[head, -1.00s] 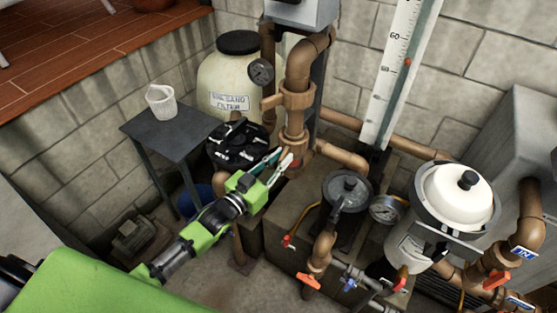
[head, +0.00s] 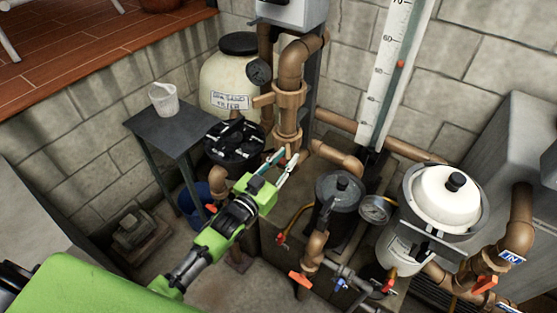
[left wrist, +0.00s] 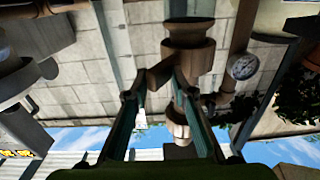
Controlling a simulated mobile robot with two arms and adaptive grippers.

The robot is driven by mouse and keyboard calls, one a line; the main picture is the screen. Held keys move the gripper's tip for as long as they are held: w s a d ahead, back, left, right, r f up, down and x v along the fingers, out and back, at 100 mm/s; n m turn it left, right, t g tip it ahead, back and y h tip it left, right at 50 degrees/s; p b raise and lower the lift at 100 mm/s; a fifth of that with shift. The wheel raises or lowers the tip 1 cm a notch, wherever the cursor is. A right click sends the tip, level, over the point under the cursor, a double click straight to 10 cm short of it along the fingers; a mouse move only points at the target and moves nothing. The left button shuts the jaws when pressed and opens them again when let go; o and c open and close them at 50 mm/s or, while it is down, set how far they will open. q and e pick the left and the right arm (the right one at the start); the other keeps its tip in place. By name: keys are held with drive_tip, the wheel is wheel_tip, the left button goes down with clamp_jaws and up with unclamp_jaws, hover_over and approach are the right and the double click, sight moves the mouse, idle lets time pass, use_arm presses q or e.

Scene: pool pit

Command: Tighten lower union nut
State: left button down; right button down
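A tall brown pipe stands in the middle of the head view. A wide collar on it is the upper union nut (head: 290,96); a second thickening below looks like the lower union nut (head: 287,136). My green left gripper (head: 280,162) is just below and in front of that lower thickening. Its two fingers are apart with nothing between them. In the left wrist view, which looks upside down, the open fingers (left wrist: 163,78) point toward the pipe, with a thick brown fitting (left wrist: 188,42) beyond the tips. I cannot tell whether they touch. My right gripper is not in view.
A sand filter tank (head: 228,82) and a black-lidded vessel (head: 236,143) stand left of the pipe. A small table (head: 172,128) holds a white tub (head: 163,98). A strainer (head: 340,196), gauge (head: 376,208) and white-domed filter (head: 444,200) are to the right.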

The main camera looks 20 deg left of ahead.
use_arm(q)
drive_tip(key=shift+d+f, duration=0.3)
drive_tip(key=shift+d, duration=0.25)
drive_tip(key=shift+d+f, duration=0.25)
drive_tip(key=shift+d, duration=0.25)
drive_tip(key=shift+w+r, duration=0.1)
drive_tip(key=c, duration=2.1)
unclamp_jaws()
drive_tip(key=shift+w, duration=0.45)
